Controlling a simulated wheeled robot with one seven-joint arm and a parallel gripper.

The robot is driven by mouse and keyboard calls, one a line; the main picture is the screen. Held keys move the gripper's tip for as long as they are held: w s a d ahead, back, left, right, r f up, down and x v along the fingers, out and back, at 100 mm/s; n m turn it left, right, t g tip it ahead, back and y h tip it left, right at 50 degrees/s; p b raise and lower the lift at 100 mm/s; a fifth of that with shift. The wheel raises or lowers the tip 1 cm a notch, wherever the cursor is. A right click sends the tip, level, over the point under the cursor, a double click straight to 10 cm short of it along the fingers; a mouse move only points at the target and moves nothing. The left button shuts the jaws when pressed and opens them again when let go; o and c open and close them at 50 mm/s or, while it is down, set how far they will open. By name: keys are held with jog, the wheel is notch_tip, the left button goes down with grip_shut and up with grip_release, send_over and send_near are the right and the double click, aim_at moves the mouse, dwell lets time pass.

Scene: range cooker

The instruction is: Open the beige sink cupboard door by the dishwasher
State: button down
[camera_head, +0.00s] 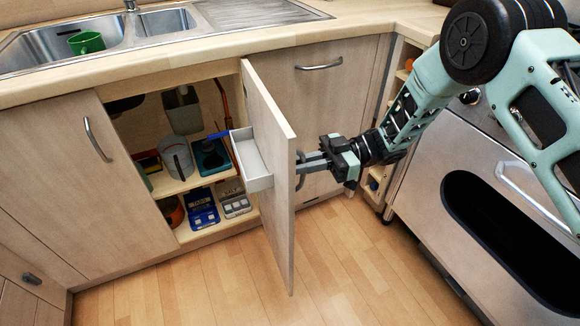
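The beige sink cupboard door (268,150) stands swung well out from the cupboard, seen nearly edge-on. A small white bin (257,168) is fixed to its inner face. The door's handle (301,172) is on its outer face, on the right side in the picture. My gripper (311,163) reaches it from the right, with its fingers at the handle, and appears shut on it. The exact finger contact is small and partly hidden. The cupboard interior (160,110) is exposed, with shelves and stored items.
A second beige door (75,180) is shut on the left. A beige front (345,85) with a top handle is shut behind the open door. The steel oven (450,220) stands on the right. The sink (60,45) holds a green cup (87,42). Wooden floor (350,260) ahead is clear.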

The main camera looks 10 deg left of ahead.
jog(key=shift+w+d, duration=0.3)
jog(key=shift+d, duration=0.05)
jog(key=c, duration=1.6)
grip_release()
jog(key=shift+o, duration=0.2)
jog(key=v, duration=1.7)
jog(key=shift+d, duration=0.25)
